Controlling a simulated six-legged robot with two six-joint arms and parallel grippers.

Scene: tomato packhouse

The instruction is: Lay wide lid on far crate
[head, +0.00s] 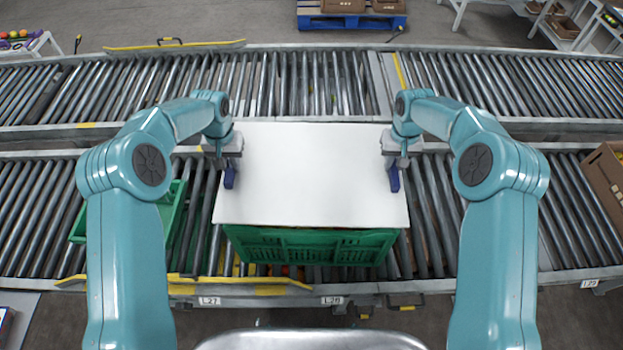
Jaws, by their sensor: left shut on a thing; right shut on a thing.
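The wide white lid (311,175) is held flat between my two grippers, in the middle of the head view. My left gripper (229,177) is shut on the lid's left edge. My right gripper (394,178) is shut on its right edge. A green crate (310,247) shows below the lid's near edge, on the near roller conveyor. The lid covers the crate's top, and I cannot tell whether the lid touches it. Anything behind or under the lid is hidden.
A green tray or crate (172,212) sits on the near conveyor at left, partly behind my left arm. A brown box (606,176) stands at the far right. The far roller conveyor (300,83) is largely clear. Yellow rails (240,283) edge the near conveyor.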

